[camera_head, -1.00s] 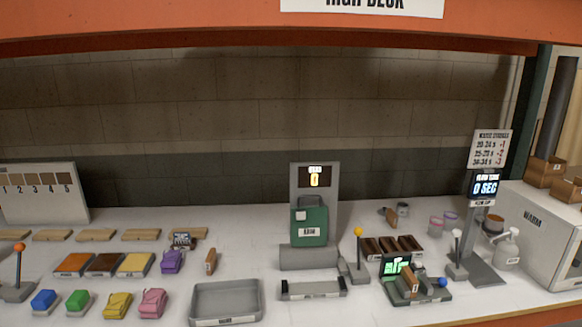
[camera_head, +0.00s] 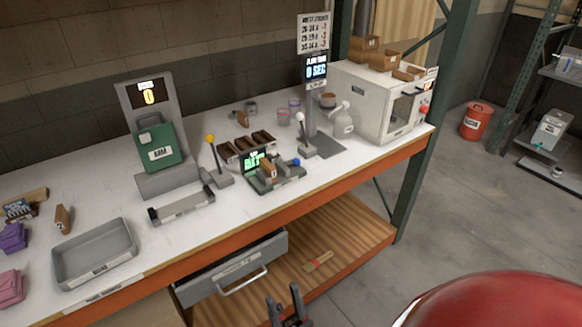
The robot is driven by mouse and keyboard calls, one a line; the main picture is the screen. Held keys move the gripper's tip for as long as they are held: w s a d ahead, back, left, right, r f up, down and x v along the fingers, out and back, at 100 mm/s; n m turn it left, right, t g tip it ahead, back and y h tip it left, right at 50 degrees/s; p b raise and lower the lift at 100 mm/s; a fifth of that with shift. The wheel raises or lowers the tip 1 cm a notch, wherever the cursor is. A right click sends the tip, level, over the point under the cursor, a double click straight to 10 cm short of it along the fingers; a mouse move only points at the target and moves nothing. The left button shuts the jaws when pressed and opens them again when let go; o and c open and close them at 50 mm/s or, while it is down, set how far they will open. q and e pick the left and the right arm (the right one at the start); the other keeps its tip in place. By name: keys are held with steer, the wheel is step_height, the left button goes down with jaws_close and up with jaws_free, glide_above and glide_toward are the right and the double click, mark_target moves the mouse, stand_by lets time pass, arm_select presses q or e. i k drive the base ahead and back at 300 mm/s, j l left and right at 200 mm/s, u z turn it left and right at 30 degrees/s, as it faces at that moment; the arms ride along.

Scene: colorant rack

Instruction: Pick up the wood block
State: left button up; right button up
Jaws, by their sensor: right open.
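Small brown wood blocks show in several places. One stands on the bench beside the grey tray (camera_head: 63,219). Another sits tilted on the device with the green screen (camera_head: 268,171). A third stands further back on the bench (camera_head: 242,119). A flat wooden piece with a red part (camera_head: 318,262) lies on the lower plank shelf. I cannot tell which is the task's wood block. My right gripper (camera_head: 286,304) is at the bottom edge, its dark fingers apart and empty, below and in front of the lower shelf. My left gripper is out of view.
A grey drawer (camera_head: 235,271) with a handle hangs open under the bench. The orange bench edge (camera_head: 350,164) lies above the lower shelf (camera_head: 350,238). A green post (camera_head: 410,180) stands at the right. The concrete floor beyond is mostly clear.

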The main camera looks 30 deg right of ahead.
mark_target(63, 218)
steer(key=i+j+z, duration=0.1)
steer(key=j+z, duration=0.8)
steer(key=j, duration=0.2)
steer(key=j+z, duration=0.45)
steer(key=j+u, duration=0.1)
steer(key=u, duration=1.2)
steer(key=j, duration=0.15)
